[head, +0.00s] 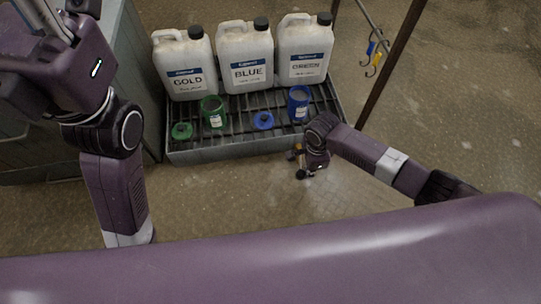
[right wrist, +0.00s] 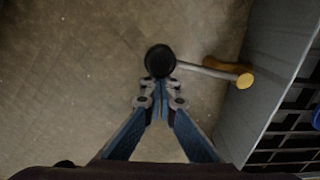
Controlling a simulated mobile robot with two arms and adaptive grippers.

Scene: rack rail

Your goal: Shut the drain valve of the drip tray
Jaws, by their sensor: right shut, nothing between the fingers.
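The drip tray (head: 235,151) is a grey box with a dark grate. Its side wall (right wrist: 270,85) shows at the right in the right wrist view. The drain valve has a brass-coloured body (right wrist: 243,80) by that wall. Its grey lever (right wrist: 205,70) sticks out away from the tray and ends in a black knob (right wrist: 160,60). My right gripper (right wrist: 160,86) is shut and empty, its tips right by the knob; I cannot tell if they touch. In the head view the right gripper (head: 314,164) is beside the valve. My left arm's end is at the upper left, gripper unclear.
White jugs labelled GOLD (head: 187,65), BLUE (head: 246,58) and GREEN (head: 304,50) stand on the grate. A green cup (head: 213,113), a blue cup (head: 299,103) and two lids are in front of them. A post rises at the right. The floor before the tray is clear.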

